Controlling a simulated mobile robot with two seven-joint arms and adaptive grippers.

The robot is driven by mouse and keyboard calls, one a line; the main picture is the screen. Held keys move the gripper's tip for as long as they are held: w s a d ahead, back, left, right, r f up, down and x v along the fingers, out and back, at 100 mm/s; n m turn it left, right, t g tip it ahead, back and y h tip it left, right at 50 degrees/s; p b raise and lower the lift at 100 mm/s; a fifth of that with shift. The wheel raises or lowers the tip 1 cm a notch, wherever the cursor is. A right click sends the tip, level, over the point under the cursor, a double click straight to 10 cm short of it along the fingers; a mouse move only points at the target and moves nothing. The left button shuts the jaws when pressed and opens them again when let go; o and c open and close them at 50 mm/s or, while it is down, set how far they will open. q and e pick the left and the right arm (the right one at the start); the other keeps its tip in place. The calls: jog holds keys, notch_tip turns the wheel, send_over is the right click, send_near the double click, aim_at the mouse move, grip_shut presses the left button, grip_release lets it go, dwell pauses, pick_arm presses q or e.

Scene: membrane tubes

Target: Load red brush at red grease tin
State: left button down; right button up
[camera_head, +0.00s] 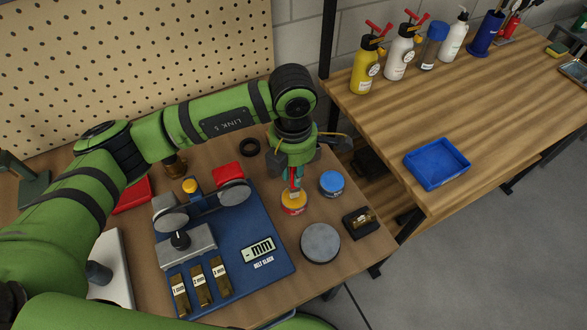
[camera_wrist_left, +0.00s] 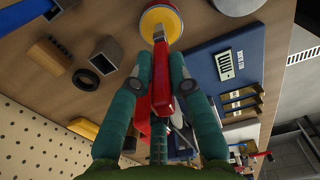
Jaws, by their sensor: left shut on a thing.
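My left gripper (camera_head: 294,180) points down over the red grease tin (camera_head: 294,203), which has a red side and a yellow top. The gripper is shut on the red brush (camera_wrist_left: 162,85), seen between the fingers in the left wrist view. The brush's tip reaches the yellow face of the tin (camera_wrist_left: 160,18); whether it touches the grease or is just above it I cannot tell. In the head view the brush is mostly hidden by the gripper. My right gripper is not in view.
A blue tin (camera_head: 331,184) stands close right of the red one. A grey disc (camera_head: 320,243) and small dark block (camera_head: 358,222) are in front. The blue belt gauge board (camera_head: 225,248) lies left. A blue tray (camera_head: 437,163) is on the other table.

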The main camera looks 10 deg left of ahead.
pick_arm(q)
jog(key=shift+f+b, duration=0.45)
dwell(0.3)
jog(key=shift+s+f+b, duration=0.1)
jog(key=shift+b, duration=0.3)
dwell(1.7)
notch_tip(320, 180, up, 2)
jog(key=shift+r+p, duration=0.1)
jog(key=shift+p, duration=0.4)
jog(key=shift+r+p, duration=1)
jog(key=shift+r, duration=1.5)
jog(key=shift+f, duration=0.1)
